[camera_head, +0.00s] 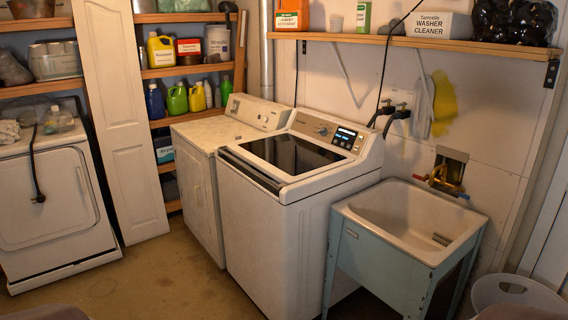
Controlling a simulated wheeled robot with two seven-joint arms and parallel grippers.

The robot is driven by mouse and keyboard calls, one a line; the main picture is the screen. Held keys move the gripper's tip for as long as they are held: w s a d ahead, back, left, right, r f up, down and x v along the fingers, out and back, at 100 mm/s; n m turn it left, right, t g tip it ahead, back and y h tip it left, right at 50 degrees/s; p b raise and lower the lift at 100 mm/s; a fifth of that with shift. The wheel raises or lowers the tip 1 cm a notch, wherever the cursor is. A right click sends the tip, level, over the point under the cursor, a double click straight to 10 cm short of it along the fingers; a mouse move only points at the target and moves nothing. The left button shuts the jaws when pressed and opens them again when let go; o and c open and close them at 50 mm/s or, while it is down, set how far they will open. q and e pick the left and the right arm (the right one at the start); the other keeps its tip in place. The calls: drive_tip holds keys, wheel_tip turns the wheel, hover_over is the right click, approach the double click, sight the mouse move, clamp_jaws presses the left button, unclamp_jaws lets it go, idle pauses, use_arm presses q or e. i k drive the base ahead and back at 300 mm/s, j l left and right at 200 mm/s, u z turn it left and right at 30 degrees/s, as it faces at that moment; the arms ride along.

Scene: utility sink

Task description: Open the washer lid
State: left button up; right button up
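The washer (268,240) is a white top-loading machine in the middle of the view. Its lid (292,154) has a dark glass panel and lies flat and shut on top. A dark strip (250,170) runs along the lid's front left edge. The control panel (345,138) with a knob and a lit display stands behind the lid. Neither of my grippers is in view.
A blue utility sink (385,250) stands close on the washer's right, and another white machine (197,190) on its left. A shelf (400,40) with boxes is on the wall above. A white basket (515,292) is at the lower right. The floor (180,285) in front is clear.

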sight(286, 157)
drive_tip(key=i+j+z, duration=0.4)
drive_tip(key=i+j, duration=0.2)
drive_tip(key=i, duration=0.15)
drive_tip(key=i+j+z, duration=0.4)
drive_tip(key=i+j, duration=0.25)
drive_tip(key=j, duration=0.15)
drive_tip(key=i+j, duration=0.15)
drive_tip(key=j, duration=0.25)
drive_tip(key=i+j+z, duration=0.15)
drive_tip(key=j, duration=0.25)
drive_tip(key=i+j, duration=0.15)
drive_tip(key=j, duration=0.3)
drive_tip(key=i+j+z, duration=0.1)
drive_tip(key=j, duration=0.3)
drive_tip(key=i+j, duration=0.15)
drive_tip(key=j, duration=0.3)
drive_tip(key=i+j+z, duration=0.15)
drive_tip(key=j, duration=0.25)
